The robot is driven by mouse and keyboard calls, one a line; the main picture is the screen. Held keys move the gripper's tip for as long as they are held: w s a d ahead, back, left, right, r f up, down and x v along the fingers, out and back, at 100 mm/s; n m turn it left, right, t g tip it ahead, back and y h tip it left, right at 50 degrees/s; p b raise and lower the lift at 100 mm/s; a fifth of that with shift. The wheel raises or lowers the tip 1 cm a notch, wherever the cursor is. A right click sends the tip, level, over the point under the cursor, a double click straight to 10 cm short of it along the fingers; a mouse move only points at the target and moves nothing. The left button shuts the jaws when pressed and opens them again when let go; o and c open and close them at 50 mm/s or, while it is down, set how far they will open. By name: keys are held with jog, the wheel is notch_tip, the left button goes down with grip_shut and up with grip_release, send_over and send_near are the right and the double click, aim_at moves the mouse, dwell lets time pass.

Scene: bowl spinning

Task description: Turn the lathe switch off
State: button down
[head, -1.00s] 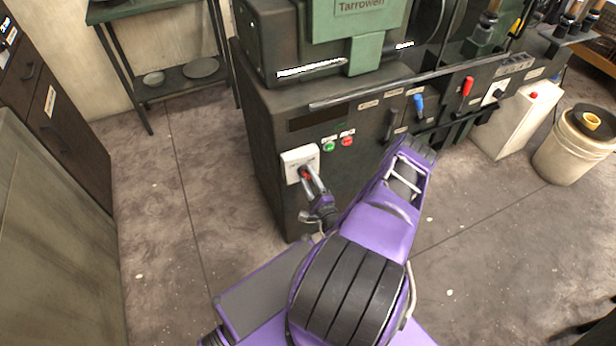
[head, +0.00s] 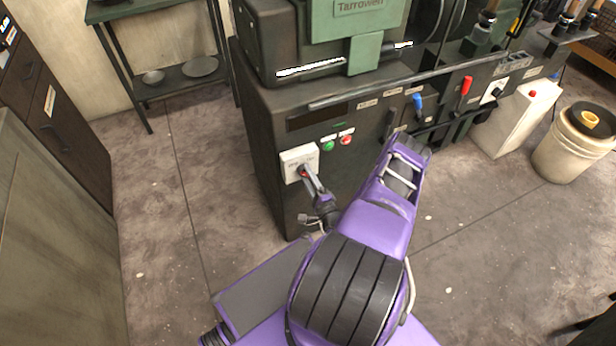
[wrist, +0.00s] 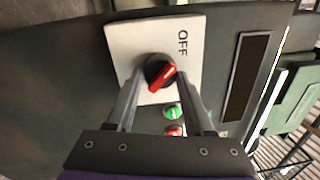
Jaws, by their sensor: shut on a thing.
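The lathe switch is a red-and-black rotary knob (wrist: 160,73) on a white plate (wrist: 125,38) on the lathe cabinet's front. The plate also shows in the head view (head: 292,156). The word OFF is printed on the plate beside the knob. In the wrist view the knob's red bar lies diagonally, one end toward the upper right, on the OFF side. My gripper (wrist: 161,76) has one finger on each side of the knob and is shut on it. In the head view my gripper (head: 305,176) reaches the plate and mostly hides the knob.
Green (head: 328,146) and red (head: 347,140) push buttons sit just right of the switch plate. The lathe's long bar (head: 400,88) and a blue lever (head: 418,103) are farther right. A shelf (head: 185,84) stands at the back left. The floor left of the cabinet is clear.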

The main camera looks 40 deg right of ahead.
jog(key=shift+c, duration=1.4)
grip_release()
jog(key=v, duration=0.7)
jog(key=shift+s, duration=0.3)
jog(key=shift+a, duration=0.1)
